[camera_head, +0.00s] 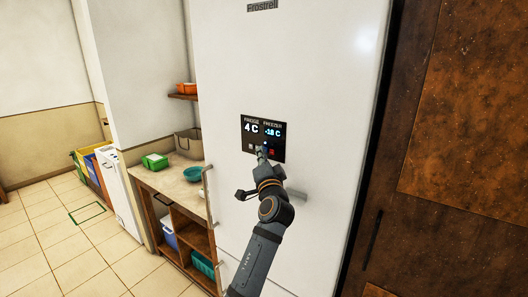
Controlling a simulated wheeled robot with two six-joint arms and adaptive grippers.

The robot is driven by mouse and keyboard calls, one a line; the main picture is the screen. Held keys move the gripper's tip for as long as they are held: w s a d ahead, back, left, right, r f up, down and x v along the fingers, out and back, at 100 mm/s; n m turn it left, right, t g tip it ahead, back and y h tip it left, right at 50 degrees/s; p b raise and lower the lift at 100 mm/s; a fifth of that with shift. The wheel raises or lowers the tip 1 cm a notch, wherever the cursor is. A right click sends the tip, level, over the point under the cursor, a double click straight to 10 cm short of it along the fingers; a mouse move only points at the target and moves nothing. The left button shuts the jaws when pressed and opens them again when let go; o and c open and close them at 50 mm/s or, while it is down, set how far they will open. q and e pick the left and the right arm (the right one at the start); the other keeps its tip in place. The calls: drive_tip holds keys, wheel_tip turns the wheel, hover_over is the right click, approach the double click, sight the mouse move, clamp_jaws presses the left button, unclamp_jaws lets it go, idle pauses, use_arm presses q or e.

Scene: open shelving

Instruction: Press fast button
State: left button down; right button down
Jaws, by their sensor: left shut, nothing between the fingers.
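A black control panel (258,128) on the white fridge door shows "4 C" under the fridge label and "-18 C" under the freezer label. A small red-marked button (272,151) sits low on the panel's right, and a pale button (250,148) sits low on its left. The button lettering is too small to read, so I cannot tell which is the fast button. My left gripper (263,154) is shut and empty, its tip at the panel's lower middle between these two. I cannot tell whether it touches the panel. My right gripper is not in view.
The white fridge (310,60) has a vertical handle (207,194) at its left edge. A wooden counter (168,180) with a green box and teal bowl stands left. A dark brown door or panel (460,110) stands right. Tiled floor is open at the left.

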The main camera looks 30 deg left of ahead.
use_arm(q)
drive_tip(key=shift+s, duration=0.85)
drive_tip(key=shift+s+a+p, duration=0.15)
drive_tip(key=shift+s+p, duration=0.1)
drive_tip(key=shift+s, duration=1)
drive_tip(key=shift+s+a+p, duration=0.1)
drive_tip(key=shift+s+p, duration=0.15)
drive_tip(key=shift+s, duration=0.95)
